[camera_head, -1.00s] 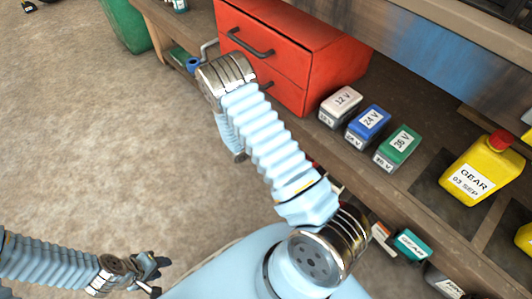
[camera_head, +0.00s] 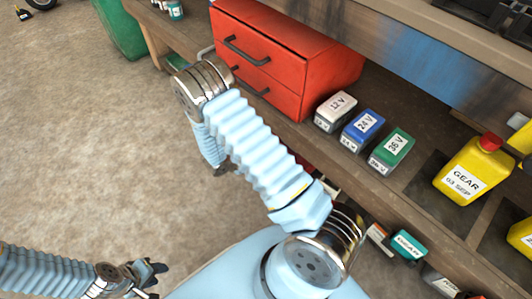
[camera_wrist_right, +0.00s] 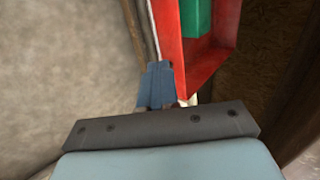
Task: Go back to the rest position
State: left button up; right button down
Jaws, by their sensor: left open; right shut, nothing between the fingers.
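My left gripper (camera_head: 153,279) is at the lower left of the head view, open and empty above the bare floor. My right arm crosses the middle of the head view and bends down at its far end, where the hand is mostly hidden. In the right wrist view my right gripper (camera_wrist_right: 157,88) has its blue fingers together with nothing between them. A red open-topped container or frame (camera_wrist_right: 222,52) shows just beyond and to the right of the fingers, with a green block (camera_wrist_right: 196,17) inside it. I cannot tell whether the fingers touch it.
A red drawer cabinet (camera_head: 285,62) stands on the wooden bench, close to my right arm. White, blue (camera_head: 363,128) and green batteries and a yellow GEAR can (camera_head: 470,170) stand farther right. More items lie on a lower shelf.

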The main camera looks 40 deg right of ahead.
jog(key=v, duration=0.6)
jog(key=s+a+f+m+g+y+p, duration=0.35)
jog(key=s+a+m+y, duration=0.7)
jog(key=s+m, duration=0.55)
jog(key=w+a+r+m+t+y+p, duration=0.1)
jog(key=a+r+m+t, duration=0.1)
jog(key=m, duration=0.9)
jog(key=w+a+r+m+t+y+p, duration=0.1)
jog(key=a+m, duration=0.4)
jog(key=m, duration=0.6)
jog(key=shift+w+a+r+t+y, duration=0.15)
jog(key=shift+w+r+t+y, duration=0.2)
jog(key=shift+w+r+y, duration=0.15)
